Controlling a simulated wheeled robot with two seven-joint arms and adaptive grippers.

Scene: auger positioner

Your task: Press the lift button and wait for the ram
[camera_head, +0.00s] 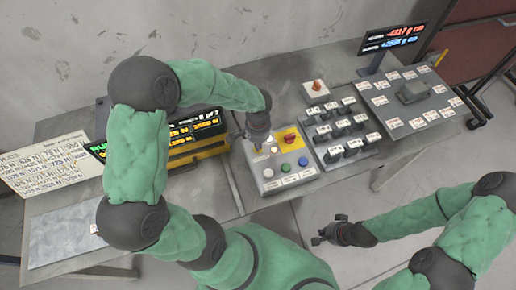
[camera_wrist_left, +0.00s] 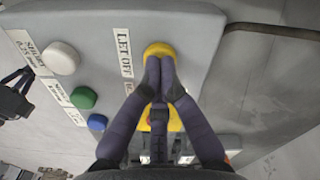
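A grey control box (camera_head: 275,187) carries white (camera_head: 268,173), green (camera_head: 285,167) and blue (camera_head: 303,162) buttons with label plates. In the left wrist view the white (camera_wrist_left: 60,57), green (camera_wrist_left: 83,97) and blue (camera_wrist_left: 97,122) buttons lie left of a yellow part (camera_wrist_left: 158,49) beside a LET OFF label (camera_wrist_left: 124,52). My left gripper (camera_head: 262,146) is over the box; its fingertips (camera_wrist_left: 161,66) are together, in front of the yellow part. I cannot tell whether they touch it. The lift button's label is unreadable, and I cannot pick out the ram. My right gripper (camera_head: 327,236) hangs open and empty before the table.
A red knob (camera_head: 290,138) on yellow sits on the box. Right of it stand a panel of black switches (camera_head: 342,127) and a labelled tray (camera_head: 412,92). A display (camera_head: 391,39) stands behind. A chart board (camera_head: 45,165) and plate (camera_head: 62,226) lie left.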

